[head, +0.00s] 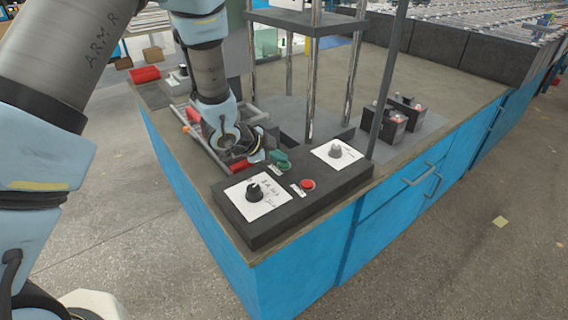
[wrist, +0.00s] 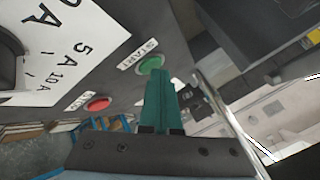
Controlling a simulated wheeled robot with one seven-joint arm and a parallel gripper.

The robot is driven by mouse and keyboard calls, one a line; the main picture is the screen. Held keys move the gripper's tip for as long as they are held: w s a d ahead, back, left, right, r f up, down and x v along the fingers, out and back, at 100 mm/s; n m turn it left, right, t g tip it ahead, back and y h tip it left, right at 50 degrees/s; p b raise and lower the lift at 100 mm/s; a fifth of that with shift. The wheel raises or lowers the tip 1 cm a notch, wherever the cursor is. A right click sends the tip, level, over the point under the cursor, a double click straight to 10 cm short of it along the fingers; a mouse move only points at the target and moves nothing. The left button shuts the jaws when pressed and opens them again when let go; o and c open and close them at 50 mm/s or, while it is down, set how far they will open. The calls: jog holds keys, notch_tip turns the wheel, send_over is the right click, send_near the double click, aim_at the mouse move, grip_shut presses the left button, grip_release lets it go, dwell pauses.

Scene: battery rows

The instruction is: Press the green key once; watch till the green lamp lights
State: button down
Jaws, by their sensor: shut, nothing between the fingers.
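The green key (wrist: 150,64), round and beside a START label, sits on the dark control panel (head: 300,213). My gripper (wrist: 158,82) has its teal fingers closed together and empty. In the wrist view the fingertips are right at the near edge of the green key; I cannot tell whether they touch it. In the head view my gripper (head: 278,155) reaches over the panel's far left edge, and its fingers largely hide the key. I cannot make out a lit green lamp in either view.
A red STOP button (head: 307,185) sits close to the green key. Two knobs on white plates, one left (head: 254,191) and one right (head: 336,150), stand on the panel. Metal posts (head: 353,65) rise behind it. Black batteries (head: 395,120) stand to the right.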

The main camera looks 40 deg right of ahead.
aim_at(280, 165)
jog(key=shift+r+p, duration=0.35)
jog(key=shift+r, duration=0.3)
jog(key=shift+r+p, duration=1.85)
jog(key=shift+r, duration=0.65)
